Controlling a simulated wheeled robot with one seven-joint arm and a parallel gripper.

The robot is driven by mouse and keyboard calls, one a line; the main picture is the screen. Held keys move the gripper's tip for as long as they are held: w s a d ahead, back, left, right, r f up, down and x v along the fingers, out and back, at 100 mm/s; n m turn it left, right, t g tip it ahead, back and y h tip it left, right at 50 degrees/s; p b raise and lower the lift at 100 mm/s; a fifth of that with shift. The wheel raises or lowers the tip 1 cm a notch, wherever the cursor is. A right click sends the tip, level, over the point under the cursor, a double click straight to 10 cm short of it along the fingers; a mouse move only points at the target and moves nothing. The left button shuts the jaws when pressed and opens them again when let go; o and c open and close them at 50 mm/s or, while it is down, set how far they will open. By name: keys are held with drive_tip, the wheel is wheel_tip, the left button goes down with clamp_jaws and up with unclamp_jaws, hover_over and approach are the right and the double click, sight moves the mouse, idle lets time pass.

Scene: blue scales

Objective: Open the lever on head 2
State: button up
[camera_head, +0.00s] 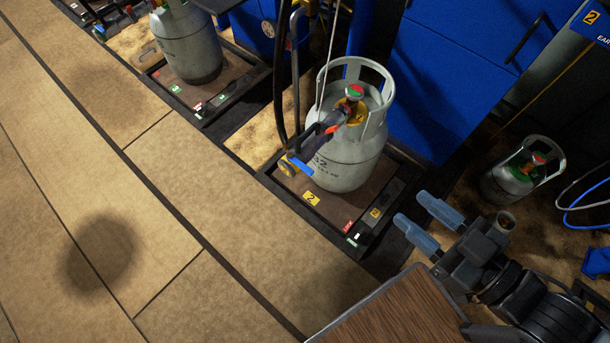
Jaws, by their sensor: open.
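A grey gas cylinder (347,165) stands upright on the scale platform with a yellow "2" label (311,198). A dark filling head (324,134) with orange-red parts is at the cylinder's valve, under its collar, and reaches down to the left. A blue lever-like piece (300,166) and a yellow round part (287,165) are at its lower left end. I cannot tell the lever's exact position. My gripper (410,208) is at the lower right, open and empty, with its bluish fingers pointing up-left. It is apart from the cylinder and head.
Black hoses (280,75) hang behind the head on its left. Another cylinder (187,43) stands on a scale at the upper left. A smaller cylinder (510,182) stands at right. A blue cabinet (440,80) is behind. The tan floor (160,190) at left is clear.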

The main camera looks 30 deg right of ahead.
drive_tip(key=w+d+f+n+y+b, duration=0.1)
drive_tip(key=w+f+b, duration=0.4)
drive_tip(key=f, duration=0.3)
drive_tip(key=w+f+y+b, duration=0.1)
drive_tip(key=w+f+b, duration=0.3)
drive_tip(key=f, duration=0.4)
drive_tip(key=t+y+b, duration=0.1)
drive_tip(key=b, duration=0.9)
approach(312, 174)
drive_tip(key=x, duration=0.4)
drive_tip(key=shift+w+d+f, duration=0.1)
drive_tip(key=shift+w, duration=0.05)
drive_tip(key=shift+b+x, duration=0.4)
drive_tip(key=shift+x, duration=3.8)
clamp_jaws()
